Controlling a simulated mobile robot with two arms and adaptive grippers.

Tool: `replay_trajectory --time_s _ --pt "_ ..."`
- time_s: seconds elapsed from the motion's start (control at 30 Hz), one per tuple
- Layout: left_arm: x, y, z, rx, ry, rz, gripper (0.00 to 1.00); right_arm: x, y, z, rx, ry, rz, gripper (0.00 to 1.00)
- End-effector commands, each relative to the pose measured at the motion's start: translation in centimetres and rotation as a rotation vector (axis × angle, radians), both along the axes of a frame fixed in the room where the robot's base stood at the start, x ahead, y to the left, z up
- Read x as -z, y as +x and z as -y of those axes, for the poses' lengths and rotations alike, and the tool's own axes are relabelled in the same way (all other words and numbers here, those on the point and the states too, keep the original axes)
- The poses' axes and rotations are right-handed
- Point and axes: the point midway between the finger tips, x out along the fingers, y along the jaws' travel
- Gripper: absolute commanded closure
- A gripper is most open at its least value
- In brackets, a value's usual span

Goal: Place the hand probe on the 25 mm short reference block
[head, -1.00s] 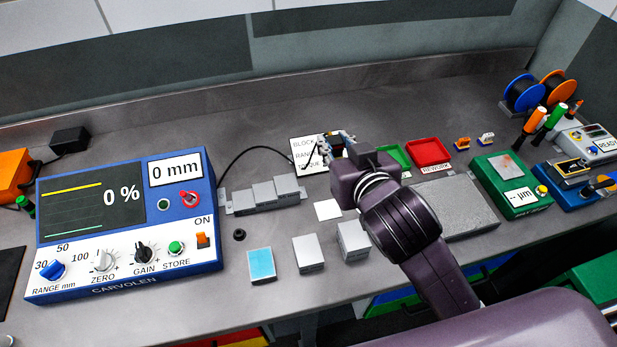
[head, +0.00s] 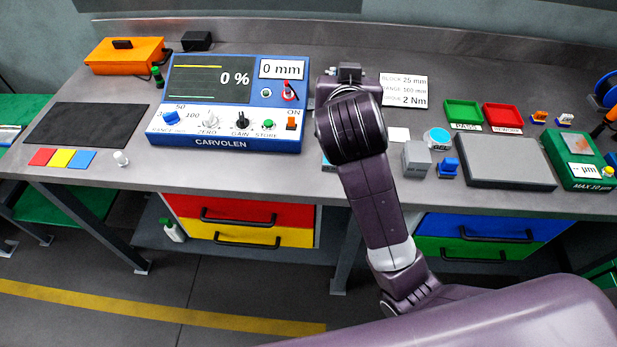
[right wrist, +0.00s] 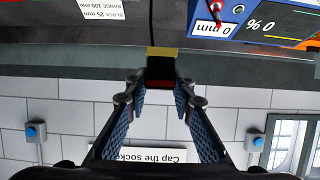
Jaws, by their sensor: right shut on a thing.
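My right gripper (right wrist: 160,92) is shut on the hand probe (right wrist: 161,68), a dark block with a yellowish band and a red edge; a dark cable runs from it. In the head view my right wrist (head: 346,78) is just right of the instrument, and its fingers and the probe are hidden. A grey block (head: 416,158) stands right of my arm. A light blue block top (head: 328,162) peeks out left of my arm; other blocks are hidden behind the arm. I cannot tell which is the 25 mm one. My left gripper is not in view.
The blue instrument (head: 228,105) reads 0 % and 0 mm. A card (head: 405,90) reads block 25 mm, range 100 mm. A gel pot (head: 437,138), a small blue item (head: 448,168) and a grey plate (head: 506,162) lie to the right. Green (head: 463,112) and red trays (head: 502,116) stand behind.

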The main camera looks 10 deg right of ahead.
Motion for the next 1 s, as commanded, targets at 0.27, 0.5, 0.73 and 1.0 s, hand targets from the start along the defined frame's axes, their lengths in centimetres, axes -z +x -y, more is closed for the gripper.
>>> replay_trajectory --time_s 0.27,0.5,0.73,1.0 --pt "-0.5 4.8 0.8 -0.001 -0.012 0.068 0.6 4.0 0.1 0.1 0.01 -0.007 -0.012 1.0" --pt "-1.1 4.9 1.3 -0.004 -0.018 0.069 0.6 10.4 0.2 0.1 0.009 -0.007 -0.01 1.0" --pt "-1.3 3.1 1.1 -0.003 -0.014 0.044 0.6 14.8 0.2 0.1 0.008 -0.002 -0.005 1.0" --pt "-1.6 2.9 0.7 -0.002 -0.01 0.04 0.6 17.7 0.2 0.1 0.009 -0.003 -0.006 1.0"
